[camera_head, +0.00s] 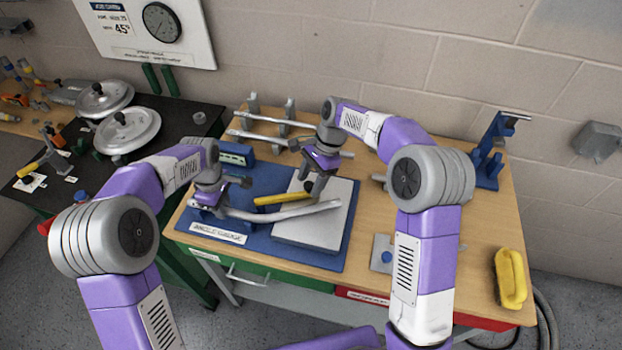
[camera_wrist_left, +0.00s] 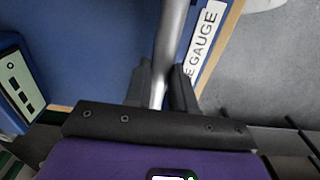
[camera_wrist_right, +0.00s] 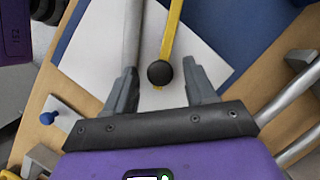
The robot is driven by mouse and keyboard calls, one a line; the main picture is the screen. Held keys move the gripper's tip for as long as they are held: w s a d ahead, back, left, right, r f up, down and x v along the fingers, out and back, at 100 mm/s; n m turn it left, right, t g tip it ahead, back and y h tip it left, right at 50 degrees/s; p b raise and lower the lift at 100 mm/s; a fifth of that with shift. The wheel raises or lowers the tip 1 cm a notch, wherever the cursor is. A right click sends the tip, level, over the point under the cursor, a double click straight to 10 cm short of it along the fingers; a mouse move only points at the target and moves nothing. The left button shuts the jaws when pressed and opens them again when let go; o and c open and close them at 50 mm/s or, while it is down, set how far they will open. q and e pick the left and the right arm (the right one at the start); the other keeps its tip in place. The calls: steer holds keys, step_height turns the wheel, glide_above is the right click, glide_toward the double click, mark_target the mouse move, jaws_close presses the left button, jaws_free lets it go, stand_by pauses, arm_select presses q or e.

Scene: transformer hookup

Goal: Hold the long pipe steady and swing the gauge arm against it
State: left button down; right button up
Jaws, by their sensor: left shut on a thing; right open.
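The long grey pipe (camera_head: 290,212) lies over the blue angle gauge board (camera_head: 262,244) and its pale plate (camera_head: 335,228), with a bend near its right end. My left gripper (camera_head: 212,207) is shut on the pipe's left part; the left wrist view shows the pipe (camera_wrist_left: 170,40) between the fingers (camera_wrist_left: 160,85). The yellow gauge arm (camera_head: 275,199) lies just behind the pipe, angled slightly to it. In the right wrist view its black knob (camera_wrist_right: 160,73) sits between the open fingers of my right gripper (camera_wrist_right: 163,85). The left finger there overlaps the pipe (camera_wrist_right: 132,35); contact is unclear.
More pipes (camera_head: 275,120) rest on a rack at the back. A blue stand (camera_head: 490,150) and yellow brush (camera_head: 510,278) are at the table's right. A small plate with a blue knob (camera_head: 383,253) is near the front. The black table (camera_head: 60,190) holds round lids.

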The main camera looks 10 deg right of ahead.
steer(key=shift+c, duration=0.3)
jaws_close()
steer(key=shift+s+a+m+t, duration=0.1)
steer(key=shift+s+m+t, duration=0.3)
steer(key=shift+s+m, duration=0.65)
steer(key=shift+s, duration=0.15)
steer(key=shift+o, duration=0.3)
jaws_free()
steer(key=v, duration=1.2)
